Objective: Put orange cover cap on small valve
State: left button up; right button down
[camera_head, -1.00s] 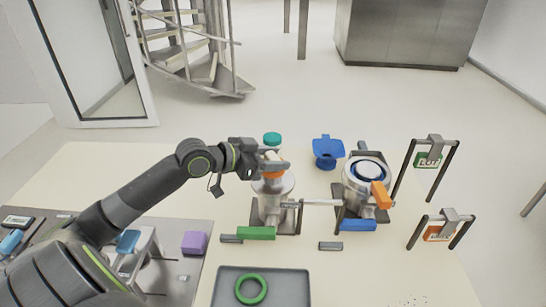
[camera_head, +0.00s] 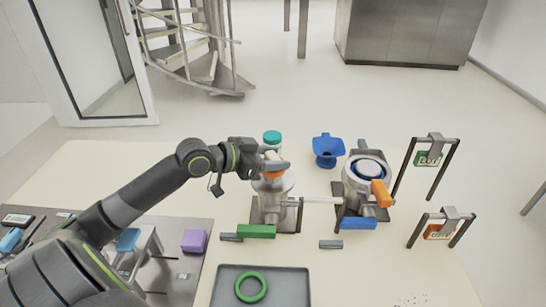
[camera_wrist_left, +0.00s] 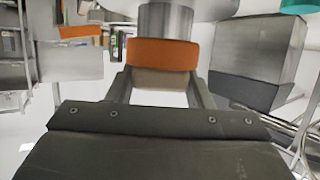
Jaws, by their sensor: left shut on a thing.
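The orange cover cap (camera_head: 274,174) sits at the top of the small silver valve (camera_head: 273,187) near the middle of the table. My left gripper (camera_head: 273,161) reaches in from the left and is shut on the cap's pale upper part. In the left wrist view the orange band (camera_wrist_left: 163,54) lies right up against the valve's metal cylinder (camera_wrist_left: 167,20), with the pale part (camera_wrist_left: 160,80) between my fingers. I cannot tell whether the cap is fully seated. My right gripper is not in view.
A larger valve (camera_head: 365,180) with an orange handle (camera_head: 381,193) stands to the right, with a blue funnel-like part (camera_head: 327,151) behind. A teal-topped object (camera_head: 272,137) is behind my gripper. A grey tray (camera_head: 293,284) with a green ring (camera_head: 251,288) is in front.

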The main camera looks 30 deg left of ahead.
aim_at(273, 156)
pick_arm(q)
jog(key=shift+f, duration=0.2)
dwell(0.4)
jog(key=o, duration=1.7)
jog(key=shift+r, duration=0.1)
jog(key=shift+r+p, duration=2.9)
jog(key=shift+r, duration=0.25)
jog(key=shift+f, duration=0.1)
